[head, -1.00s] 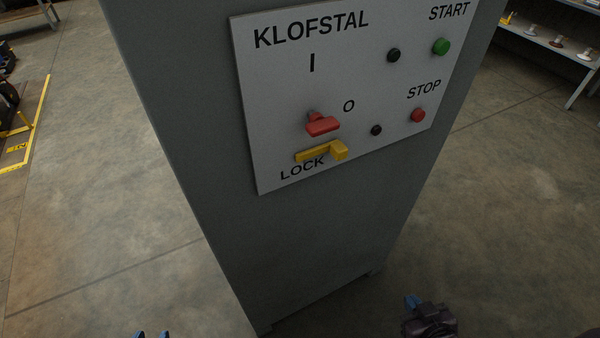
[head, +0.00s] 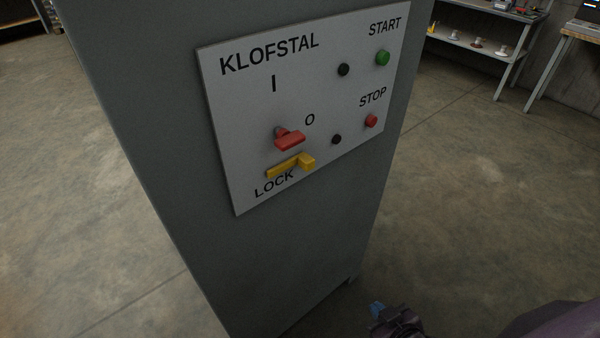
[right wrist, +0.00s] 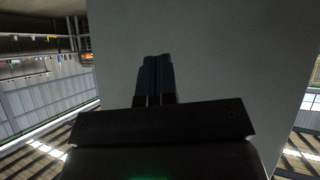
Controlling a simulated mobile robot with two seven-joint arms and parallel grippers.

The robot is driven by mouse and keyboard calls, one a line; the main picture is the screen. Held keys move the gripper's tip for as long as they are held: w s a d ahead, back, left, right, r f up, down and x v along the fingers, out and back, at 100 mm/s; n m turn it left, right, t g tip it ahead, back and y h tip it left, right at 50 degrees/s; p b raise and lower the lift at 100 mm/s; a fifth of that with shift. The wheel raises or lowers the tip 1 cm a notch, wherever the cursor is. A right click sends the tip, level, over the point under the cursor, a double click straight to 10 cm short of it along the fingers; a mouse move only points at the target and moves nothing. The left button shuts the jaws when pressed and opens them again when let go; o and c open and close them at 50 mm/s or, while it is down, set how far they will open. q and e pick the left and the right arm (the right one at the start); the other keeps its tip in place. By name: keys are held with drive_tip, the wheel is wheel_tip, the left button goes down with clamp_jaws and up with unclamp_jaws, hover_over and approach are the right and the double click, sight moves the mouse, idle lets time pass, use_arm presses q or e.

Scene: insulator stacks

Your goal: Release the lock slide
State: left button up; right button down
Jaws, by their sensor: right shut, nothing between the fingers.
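The yellow lock slide (head: 291,166) sits above the word LOCK on the light panel (head: 225,120) of a grey cabinet (head: 290,250). Its raised block is at its right end. A red switch handle (head: 289,140) is just above it, beside the O mark. My right gripper (head: 376,308) is low at the bottom of the head view, right of the cabinet and well below the panel, apart from the slide. In the right wrist view its fingers (right wrist: 156,78) are together and empty, against a plain grey surface. My left gripper is out of view.
The panel also has a green START button (head: 382,58), a red STOP button (head: 371,121) and two dark knobs (head: 343,70). A shelf (head: 470,40) with small items stands at the back right. The floor right of the cabinet is clear.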

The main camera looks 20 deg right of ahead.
drive_tip(key=w+a+r+n+t+h+p, duration=0.1)
drive_tip(key=w+a+r+n+p, duration=0.1)
drive_tip(key=w+a+r+n, duration=0.3)
drive_tip(key=w+a+r+n+h+p, duration=0.1)
drive_tip(key=a+r+n+h+p, duration=0.15)
drive_tip(key=a+r, duration=0.45)
use_arm(q)
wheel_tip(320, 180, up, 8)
drive_tip(key=p, duration=0.3)
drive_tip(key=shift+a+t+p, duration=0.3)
use_arm(e)
drive_tip(key=a+r+n+t+h, duration=0.1)
drive_tip(key=a+r, duration=0.3)
drive_tip(key=r, duration=0.4)
drive_tip(key=w+a+r+n+t+h, duration=0.1)
drive_tip(key=a+r+n+t+h, duration=0.1)
drive_tip(key=r, duration=0.7)
drive_tip(key=shift+a+t+h, duration=0.55)
drive_tip(key=shift+a+t, duration=0.15)
drive_tip(key=shift+a, duration=0.2)
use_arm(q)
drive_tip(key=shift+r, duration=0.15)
use_arm(e)
drive_tip(key=shift+w+r+n, duration=0.1)
drive_tip(key=shift+n, duration=0.15)
